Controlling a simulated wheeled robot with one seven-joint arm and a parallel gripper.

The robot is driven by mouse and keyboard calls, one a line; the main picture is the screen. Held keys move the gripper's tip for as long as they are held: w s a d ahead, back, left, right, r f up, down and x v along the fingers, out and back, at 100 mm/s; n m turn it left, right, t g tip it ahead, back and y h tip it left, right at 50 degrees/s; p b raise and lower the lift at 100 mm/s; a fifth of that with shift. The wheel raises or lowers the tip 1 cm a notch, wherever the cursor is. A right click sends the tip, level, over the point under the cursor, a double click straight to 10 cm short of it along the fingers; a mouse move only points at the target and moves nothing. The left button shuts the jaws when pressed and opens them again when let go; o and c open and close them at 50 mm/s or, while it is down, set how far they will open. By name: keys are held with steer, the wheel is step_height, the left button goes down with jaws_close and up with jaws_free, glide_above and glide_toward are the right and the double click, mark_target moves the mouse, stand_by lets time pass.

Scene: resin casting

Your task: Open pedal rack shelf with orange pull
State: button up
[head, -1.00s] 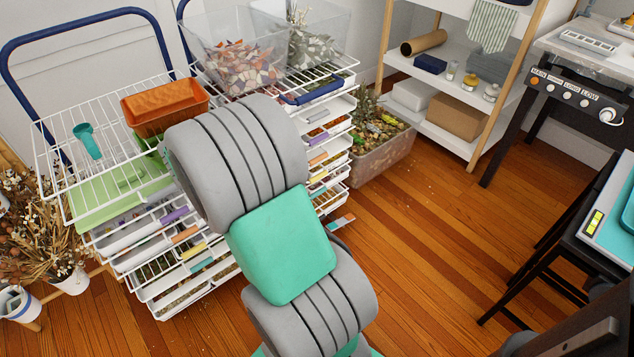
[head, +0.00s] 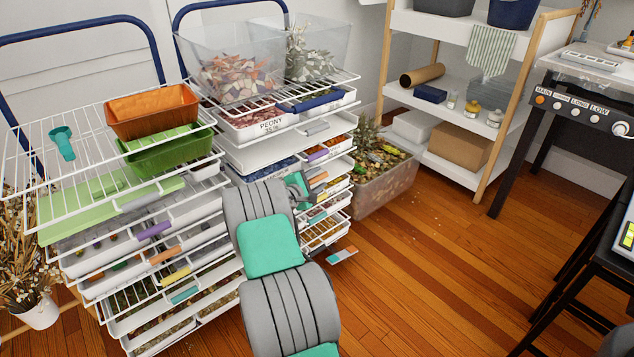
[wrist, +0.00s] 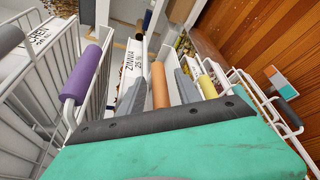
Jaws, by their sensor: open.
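The petal rack (head: 345,118) at the right is a white wire rack of stacked drawers with coloured pulls. Its orange pull (head: 317,178) shows just beyond my gripper (head: 300,188). In the wrist view the orange pull (wrist: 160,88) lies between the two grey fingers of my gripper (wrist: 160,78). The fingers are open, with a gap on each side of the pull. A ZINNIA label (wrist: 132,66) marks the bin beside it. My arm hides part of the rack's lower front in the head view.
A purple pull (wrist: 82,75) and a yellow pull (wrist: 208,87) flank the orange one closely. A second rack (head: 60,190) stands left; a clear bin (head: 385,190) stands right. Wooden floor (head: 430,290) is open in front.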

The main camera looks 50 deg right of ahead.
steer(key=shift+c, duration=0.2)
jaws_close()
stand_by(1.1)
